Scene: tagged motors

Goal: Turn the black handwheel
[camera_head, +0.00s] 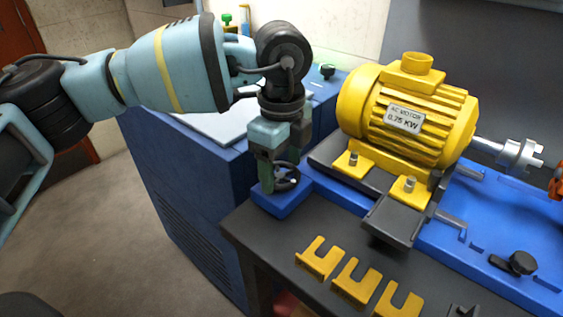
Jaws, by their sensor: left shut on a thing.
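The black handwheel (288,184) is at the left end of the blue motor base (283,204), left of the yellow motor. My left gripper (278,176) comes down on it from above and is shut on it. The fingers hide part of the wheel, and its lower rim shows between and beside them. My right gripper is not in view.
A yellow motor (408,112) labelled "AC MOTOR 0.75 KW" stands close to the right of my gripper, its shaft coupling (518,155) pointing right. Several yellow slotted shims (318,258) lie on the dark table (262,237). A blue cabinet (190,190) stands behind left.

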